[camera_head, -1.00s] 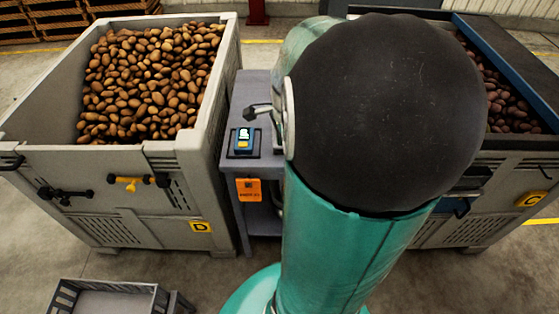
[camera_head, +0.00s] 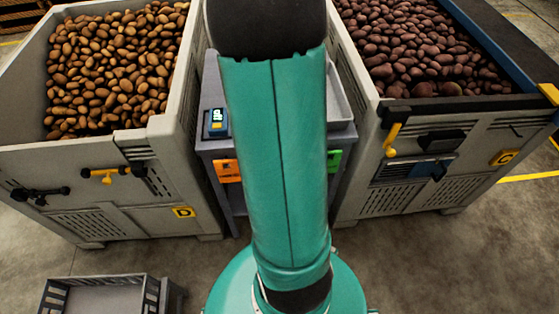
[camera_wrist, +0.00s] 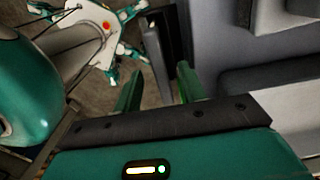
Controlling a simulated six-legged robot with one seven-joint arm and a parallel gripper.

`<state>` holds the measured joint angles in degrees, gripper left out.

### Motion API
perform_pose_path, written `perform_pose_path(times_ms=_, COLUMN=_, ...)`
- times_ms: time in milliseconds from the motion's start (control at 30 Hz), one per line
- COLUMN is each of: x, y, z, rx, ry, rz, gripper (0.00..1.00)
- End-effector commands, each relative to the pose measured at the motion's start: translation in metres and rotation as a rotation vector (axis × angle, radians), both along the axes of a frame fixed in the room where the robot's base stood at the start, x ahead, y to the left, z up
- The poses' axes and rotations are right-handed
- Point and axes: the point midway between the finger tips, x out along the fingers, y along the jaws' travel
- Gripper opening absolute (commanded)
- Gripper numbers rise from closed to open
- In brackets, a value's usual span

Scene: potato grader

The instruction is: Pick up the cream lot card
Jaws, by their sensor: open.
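I cannot see a cream lot card in either view. An orange card (camera_head: 228,170) and a green card (camera_head: 334,161) hang on the front of the grey stand (camera_head: 209,146) between two bins. My teal arm covers the middle of this stand in the head view. My gripper (camera_wrist: 158,82) shows in the wrist view with its two green fingers apart, and I see nothing held. Grey surfaces lie beyond and to the right of the fingers. The gripper is hidden in the head view.
A blue handheld device (camera_head: 216,122) sits on the stand. Bin D (camera_head: 130,215), left, holds brown potatoes; bin C (camera_head: 440,185), right, holds dark reddish ones. A grey crate (camera_head: 100,285) stands at the front left. Open floor lies at the front right.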

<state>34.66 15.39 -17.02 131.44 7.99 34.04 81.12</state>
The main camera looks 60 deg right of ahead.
Motion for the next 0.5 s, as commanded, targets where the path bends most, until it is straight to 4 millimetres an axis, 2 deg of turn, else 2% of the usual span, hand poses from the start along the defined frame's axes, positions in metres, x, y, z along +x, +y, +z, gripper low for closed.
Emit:
perform_pose_path(times_ms=100, x=-0.003, y=-0.002, z=-0.021, rx=0.003, ry=0.004, rz=0.0, gripper=0.41)
perform_pose_path(times_ms=200, x=-0.002, y=-0.002, z=-0.032, rx=0.002, ry=0.002, rz=0.001, gripper=0.41)
perform_pose_path(times_ms=467, x=-0.001, y=-0.002, z=-0.035, rx=0.0, ry=0.0, rz=0.002, gripper=0.41)
perform_pose_path(times_ms=500, x=-0.001, y=-0.002, z=-0.035, rx=0.0, ry=0.0, rz=0.002, gripper=0.37)
